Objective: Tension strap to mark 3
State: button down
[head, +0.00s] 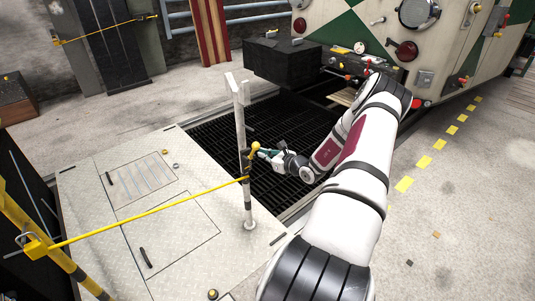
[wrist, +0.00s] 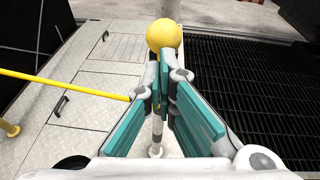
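A yellow strap (head: 150,210) runs from a yellow post (head: 45,245) at the left to a white post (head: 240,130) on the plated floor. On the white post sits a dark fitting (head: 246,163) with a yellow ball knob (head: 255,146). My gripper (head: 263,153) is at the knob, on its right. In the wrist view the knob (wrist: 165,36) is just beyond my teal-padded fingertips (wrist: 168,76), which are nearly together with nothing visible between them. I cannot tell whether they touch the knob. The strap (wrist: 60,84) shows at left there. No numbered marks are readable.
A dark grating (head: 215,135) lies behind and right of the white post. A black box (head: 283,62) and the green and cream tram (head: 350,30) stand at the back. Hatch plates (head: 170,235) cover the floor at left. A yellow dashed line (head: 438,144) crosses the right floor.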

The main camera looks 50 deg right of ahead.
jog(key=shift+w+d+r+g+y+p, duration=0.15)
jog(key=shift+w+r+g+p, duration=0.15)
jog(key=shift+w+r+g, duration=0.15)
jog(key=shift+w+d+r+g+y+p, duration=0.1)
jog(key=shift+w+r+g+y+p, duration=0.05)
jog(key=shift+w+r+g+p, duration=0.25)
jog(key=shift+w+r, duration=0.15)
jog(key=shift+w, duration=0.25)
dwell(0.8)
jog(key=shift+s+d, duration=0.1)
dwell(0.9)
